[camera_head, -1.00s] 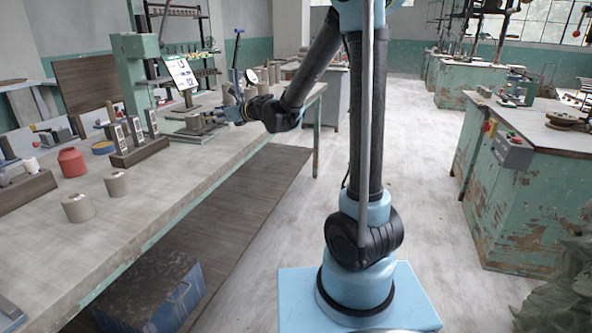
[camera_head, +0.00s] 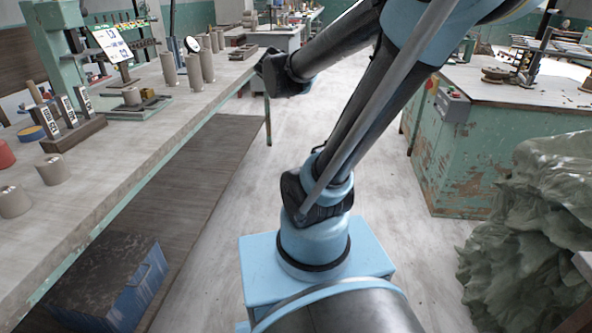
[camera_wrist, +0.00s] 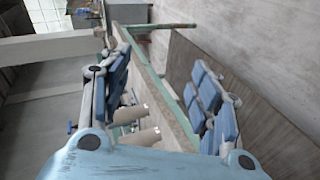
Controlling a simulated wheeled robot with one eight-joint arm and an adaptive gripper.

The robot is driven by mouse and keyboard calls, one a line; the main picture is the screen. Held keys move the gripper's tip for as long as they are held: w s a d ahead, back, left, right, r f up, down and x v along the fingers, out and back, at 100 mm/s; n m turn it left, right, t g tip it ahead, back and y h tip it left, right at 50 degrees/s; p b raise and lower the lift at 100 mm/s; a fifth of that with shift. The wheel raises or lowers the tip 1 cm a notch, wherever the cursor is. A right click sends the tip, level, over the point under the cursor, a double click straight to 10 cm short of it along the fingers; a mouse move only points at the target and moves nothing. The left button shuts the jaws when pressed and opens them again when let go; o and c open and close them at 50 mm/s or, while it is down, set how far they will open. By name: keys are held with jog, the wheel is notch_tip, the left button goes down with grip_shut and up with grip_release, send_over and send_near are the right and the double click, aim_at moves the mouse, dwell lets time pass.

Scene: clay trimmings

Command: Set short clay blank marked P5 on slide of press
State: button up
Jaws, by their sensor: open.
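The green press (camera_head: 52,45) stands on the bench at the left of the head view. A short grey-brown clay blank (camera_head: 131,96) stands upright on the flat slide (camera_head: 140,108) at the press's foot, beside a small brass-coloured block. I cannot read a P5 mark on it. Two other short blanks, a nearer one (camera_head: 15,201) and a farther one (camera_head: 53,168), stand on the front part of the bench. My gripper (camera_wrist: 160,100) is open, its blue-padded fingers wide apart with nothing held between them. The head view does not show its fingers.
Several tall clay cylinders (camera_head: 193,72) stand on the bench past the slide. A tilted display (camera_head: 108,42) and a rack with labelled uprights (camera_head: 72,133) stand near the press. A green workbench (camera_head: 470,140) and a green sheeted heap (camera_head: 530,225) are at right.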

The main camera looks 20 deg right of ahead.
jog(key=s+d+f+m+g, duration=0.2)
jog(key=s+f+m+g, duration=0.1)
jog(key=s+f, duration=0.25)
jog(key=s+d+f+m+g, duration=0.2)
jog(key=s+f+m, duration=0.2)
jog(key=s, duration=0.3)
jog(key=s+a+f+m+g+y, duration=0.1)
jog(key=s+f, duration=0.3)
jog(key=s, duration=0.4)
jog(key=s+a+f+m+g+y, duration=0.2)
jog(key=s+a+f+m+g, duration=0.1)
jog(key=s, duration=0.5)
notch_tip(320, 180, down, 2)
jog(key=shift+a+f+m+g, duration=0.1)
jog(key=shift+a+m+g, duration=0.3)
jog(key=shift+m+g, duration=0.4)
